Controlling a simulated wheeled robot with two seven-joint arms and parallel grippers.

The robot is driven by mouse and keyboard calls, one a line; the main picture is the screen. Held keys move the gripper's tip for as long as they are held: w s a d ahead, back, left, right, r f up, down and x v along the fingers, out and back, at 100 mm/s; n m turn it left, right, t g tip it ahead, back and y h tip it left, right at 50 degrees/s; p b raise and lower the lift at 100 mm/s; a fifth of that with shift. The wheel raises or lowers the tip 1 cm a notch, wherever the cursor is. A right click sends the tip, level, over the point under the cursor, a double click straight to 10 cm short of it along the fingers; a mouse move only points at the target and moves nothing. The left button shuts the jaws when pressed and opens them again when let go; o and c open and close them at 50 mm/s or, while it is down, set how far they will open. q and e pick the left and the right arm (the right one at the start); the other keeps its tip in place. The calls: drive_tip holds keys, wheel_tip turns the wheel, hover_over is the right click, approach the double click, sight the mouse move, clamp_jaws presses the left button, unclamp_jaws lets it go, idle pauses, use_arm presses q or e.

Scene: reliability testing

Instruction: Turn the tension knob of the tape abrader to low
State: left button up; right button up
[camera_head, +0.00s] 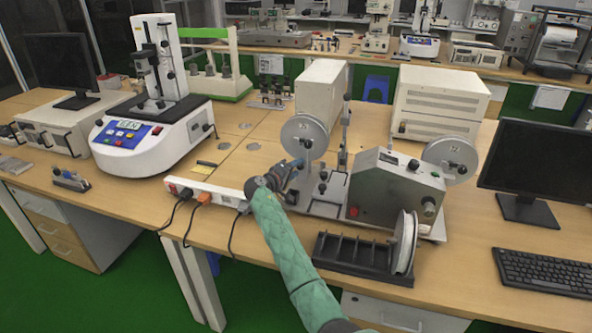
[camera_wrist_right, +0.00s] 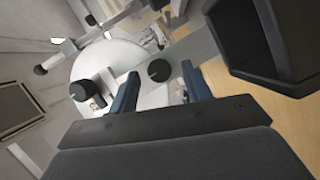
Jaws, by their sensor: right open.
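The tape abrader (camera_head: 388,191) stands on the bench right of centre, with a grey reel at each end and a control box between. My right gripper (camera_head: 292,170), on the green-sleeved arm, is at its left end, just below the left reel (camera_head: 304,137). In the right wrist view, the two blue fingers of the open right gripper (camera_wrist_right: 160,82) point at the machine. A round black knob (camera_wrist_right: 159,70) shows between the fingers, with no visible contact. A second black knob (camera_wrist_right: 80,91) lies left of the fingers. Knob markings cannot be read. My left gripper is out of view.
A black slotted rack (camera_head: 350,252) with a white reel stands at the front edge. A white power strip (camera_head: 205,192) with cables lies left of my arm. A monitor (camera_head: 535,170) and keyboard (camera_head: 545,272) are at right. A white tester (camera_head: 150,130) stands left.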

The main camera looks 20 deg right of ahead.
drive_tip(key=b+v, duration=0.1)
drive_tip(key=v, duration=0.5)
drive_tip(key=shift+f+b, duration=0.1)
drive_tip(key=shift+b, duration=0.2)
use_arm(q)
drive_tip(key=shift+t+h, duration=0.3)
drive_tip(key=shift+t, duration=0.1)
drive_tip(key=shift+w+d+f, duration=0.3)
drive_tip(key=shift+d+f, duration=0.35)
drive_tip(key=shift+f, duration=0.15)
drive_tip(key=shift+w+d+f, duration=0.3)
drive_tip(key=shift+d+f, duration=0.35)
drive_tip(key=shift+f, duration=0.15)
use_arm(e)
drive_tip(key=shift+s+a, duration=0.4)
drive_tip(key=shift+a, duration=0.15)
